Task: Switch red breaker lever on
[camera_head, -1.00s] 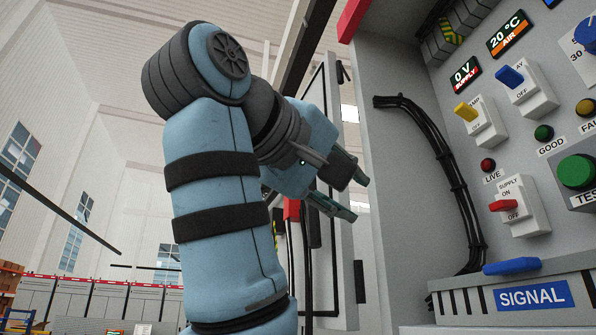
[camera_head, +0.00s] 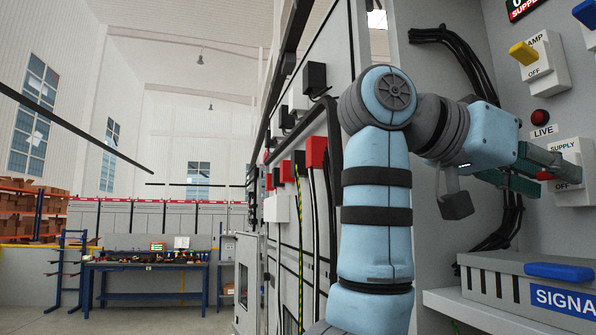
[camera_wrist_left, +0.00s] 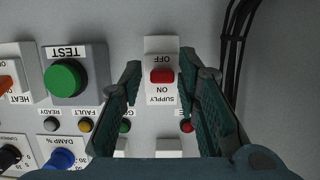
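The red breaker lever (camera_head: 544,176) sits on the white supply breaker (camera_head: 583,190) on the grey panel at the right edge of the head view. In the wrist view, which is upside down, the red lever (camera_wrist_left: 162,76) lies between the OFF and ON marks of the white plate (camera_wrist_left: 160,45). My left gripper (camera_head: 558,171) is at the breaker in the head view, partly covering it. In the wrist view the left gripper (camera_wrist_left: 160,66) is open, one finger on each side of the lever, with gaps to both. My right gripper is not in view.
A yellow lever (camera_head: 523,52) and a red live lamp (camera_head: 539,117) are above the supply breaker. A blue handle (camera_head: 560,271) is on the signal box below. Black cables (camera_head: 470,60) run left of it. A green test button (camera_wrist_left: 66,78) is beside the breaker.

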